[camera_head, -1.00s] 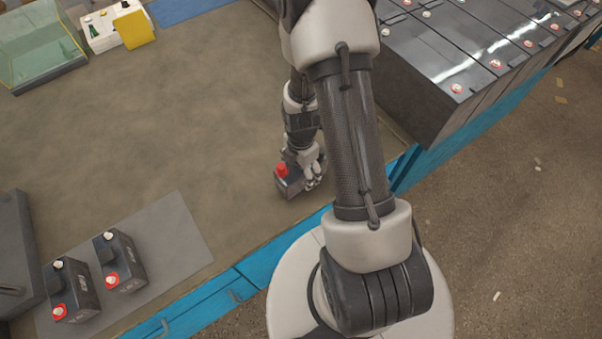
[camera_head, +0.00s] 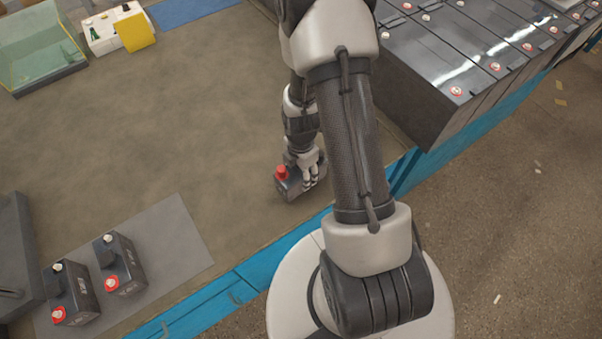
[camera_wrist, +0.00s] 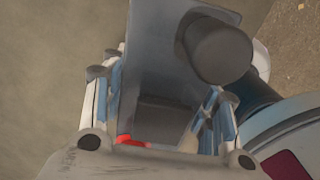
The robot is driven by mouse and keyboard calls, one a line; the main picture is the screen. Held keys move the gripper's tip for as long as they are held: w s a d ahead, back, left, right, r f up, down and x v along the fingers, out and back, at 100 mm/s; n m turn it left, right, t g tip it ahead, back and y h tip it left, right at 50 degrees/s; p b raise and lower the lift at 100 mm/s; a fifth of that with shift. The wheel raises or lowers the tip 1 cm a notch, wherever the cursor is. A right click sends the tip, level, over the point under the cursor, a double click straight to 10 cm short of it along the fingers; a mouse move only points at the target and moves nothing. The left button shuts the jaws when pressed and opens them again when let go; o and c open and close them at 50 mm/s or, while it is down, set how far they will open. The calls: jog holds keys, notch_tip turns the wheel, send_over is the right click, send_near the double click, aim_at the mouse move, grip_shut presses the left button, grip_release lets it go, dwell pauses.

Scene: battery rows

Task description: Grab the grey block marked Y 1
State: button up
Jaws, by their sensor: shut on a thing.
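A dark grey block (camera_head: 290,188) with a red cap stands on the table near its front edge. My gripper (camera_head: 313,177) is shut on this block from above. In the wrist view the block (camera_wrist: 170,80) fills the space between the two fingers of my gripper (camera_wrist: 165,110). A thick dark round knob and a bit of red show on it there. No Y 1 marking is readable in either view. The block looks to be at table level; I cannot tell whether it touches the table.
Two similar dark blocks (camera_head: 122,262) (camera_head: 72,292) with red and white caps stand on a grey mat (camera_head: 185,235) at lower left. Large dark batteries (camera_head: 440,65) stand in rows at upper right. A glass-sided tray (camera_head: 40,50) and a yellow card (camera_head: 135,33) are at upper left. The middle is clear.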

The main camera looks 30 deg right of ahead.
grip_shut()
jog(key=shift+r, duration=0.1)
dwell(0.3)
